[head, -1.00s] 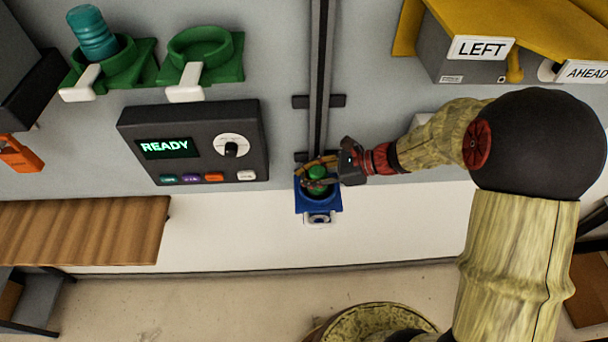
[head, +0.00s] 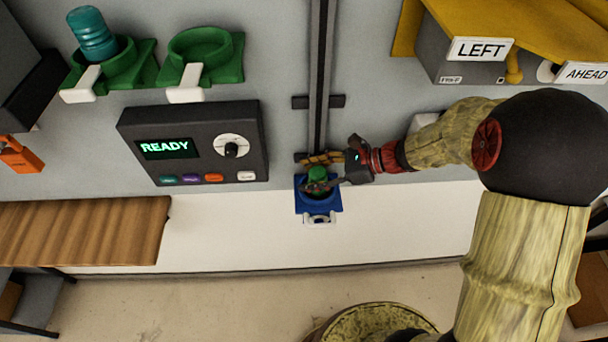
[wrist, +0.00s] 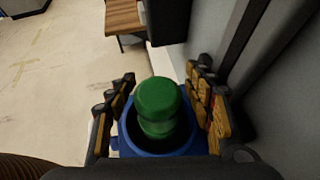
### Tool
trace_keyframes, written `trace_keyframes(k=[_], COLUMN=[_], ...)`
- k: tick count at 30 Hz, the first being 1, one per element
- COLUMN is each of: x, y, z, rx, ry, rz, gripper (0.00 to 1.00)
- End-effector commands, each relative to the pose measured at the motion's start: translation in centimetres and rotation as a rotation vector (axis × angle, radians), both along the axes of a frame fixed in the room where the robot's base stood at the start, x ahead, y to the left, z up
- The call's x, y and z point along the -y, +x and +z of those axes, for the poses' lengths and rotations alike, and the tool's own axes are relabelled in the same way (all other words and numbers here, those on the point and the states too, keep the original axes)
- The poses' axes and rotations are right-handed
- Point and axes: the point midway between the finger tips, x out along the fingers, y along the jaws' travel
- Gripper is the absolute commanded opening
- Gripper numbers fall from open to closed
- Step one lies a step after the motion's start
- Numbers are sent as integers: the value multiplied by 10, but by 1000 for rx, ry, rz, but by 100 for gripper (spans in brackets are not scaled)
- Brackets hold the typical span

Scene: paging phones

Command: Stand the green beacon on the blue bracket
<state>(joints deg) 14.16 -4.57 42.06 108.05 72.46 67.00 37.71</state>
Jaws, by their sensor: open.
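The green beacon (wrist: 159,106) stands upright in the round blue bracket (wrist: 130,146) on the wall; in the wrist view its lower end is inside the bracket's ring. In the head view the beacon (head: 317,174) shows as a small green top over the blue bracket (head: 304,203). My gripper (wrist: 165,90) is open in the wrist view, with one finger on each side of the beacon and a gap visible to the left. In the head view my gripper (head: 325,172) reaches in from the right at the bracket, and its fingers partly cover the beacon.
A vertical rail (head: 319,70) runs down the wall above the bracket. A dark panel reading READY (head: 190,143) is to the left. Green holders, one with a teal object (head: 93,35), are at upper left. A wooden shelf (head: 85,230) is lower left.

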Motion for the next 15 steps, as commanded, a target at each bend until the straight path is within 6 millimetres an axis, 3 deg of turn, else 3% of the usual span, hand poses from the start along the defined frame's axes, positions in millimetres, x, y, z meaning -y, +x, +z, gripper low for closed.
trace_keyframes(k=[9, 15], x=[57, 79], y=[-13, -19], z=[32, 44], rx=[1, 0], ry=[0, 0], rz=[-4, -1], gripper=[53, 53])
